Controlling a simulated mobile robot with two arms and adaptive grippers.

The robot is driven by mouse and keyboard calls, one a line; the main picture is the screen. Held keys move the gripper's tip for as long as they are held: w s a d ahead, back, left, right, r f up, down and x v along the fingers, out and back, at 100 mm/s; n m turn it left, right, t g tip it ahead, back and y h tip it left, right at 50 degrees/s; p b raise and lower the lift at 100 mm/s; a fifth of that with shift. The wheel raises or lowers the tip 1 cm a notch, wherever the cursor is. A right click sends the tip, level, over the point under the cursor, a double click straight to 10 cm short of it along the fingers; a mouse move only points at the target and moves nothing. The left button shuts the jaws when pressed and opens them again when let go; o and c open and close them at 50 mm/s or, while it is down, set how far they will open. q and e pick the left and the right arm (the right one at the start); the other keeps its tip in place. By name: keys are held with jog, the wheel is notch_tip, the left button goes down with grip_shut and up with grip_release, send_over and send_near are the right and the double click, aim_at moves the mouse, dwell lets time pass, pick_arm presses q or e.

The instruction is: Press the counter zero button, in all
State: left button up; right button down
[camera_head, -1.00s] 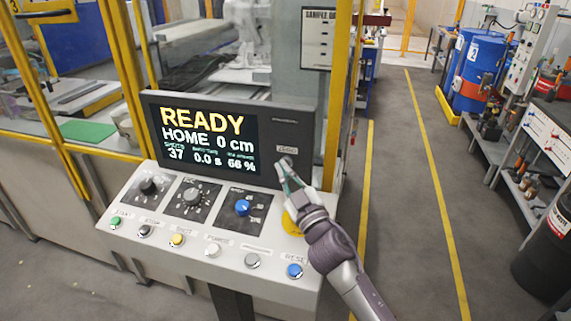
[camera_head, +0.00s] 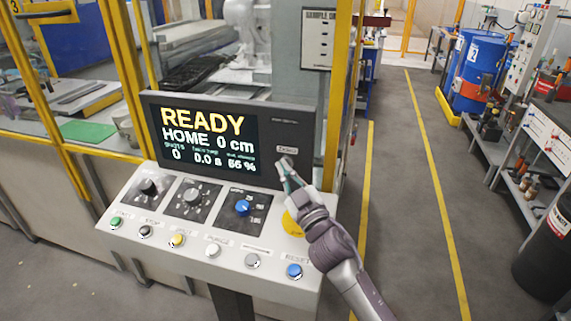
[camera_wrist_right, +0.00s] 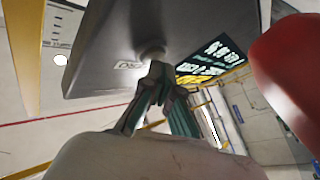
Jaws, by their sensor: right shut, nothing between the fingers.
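The dark display panel (camera_head: 235,185) on the console reads READY, HOME 0 cm, with the shots counter (camera_head: 176,154) at 0. A small round button (camera_head: 287,160) sits on the panel's right side below a label; it also shows in the right wrist view (camera_wrist_right: 152,52). My right gripper (camera_head: 283,167) is shut and empty, its fingertips at the button and partly covering it. In the right wrist view the fingertips (camera_wrist_right: 157,70) meet the button or lie just at it; contact is hard to judge. My left gripper is out of view.
The sloped console (camera_head: 190,250) below has dials, a blue knob (camera_head: 242,207) and a row of coloured buttons. A yellow disc (camera_head: 290,224) lies beside my right wrist. A red rounded shape (camera_wrist_right: 288,75) is close in the wrist view. Yellow fence posts stand behind.

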jog(key=shift+s+a, duration=0.2)
jog(key=shift+s, duration=0.55)
jog(key=shift+s, duration=0.1)
jog(key=shift+s+a+p, duration=0.2)
jog(key=shift+s+a, duration=0.05)
jog(key=shift+s, duration=0.5)
jog(key=shift+s+a+p, duration=0.25)
jog(key=shift+s+a, duration=0.05)
jog(key=shift+s, duration=0.45)
jog(key=shift+s+a+p, duration=0.2)
jog(key=shift+s+a, duration=0.05)
jog(key=shift+s, duration=0.5)
jog(key=shift+f, duration=0.1)
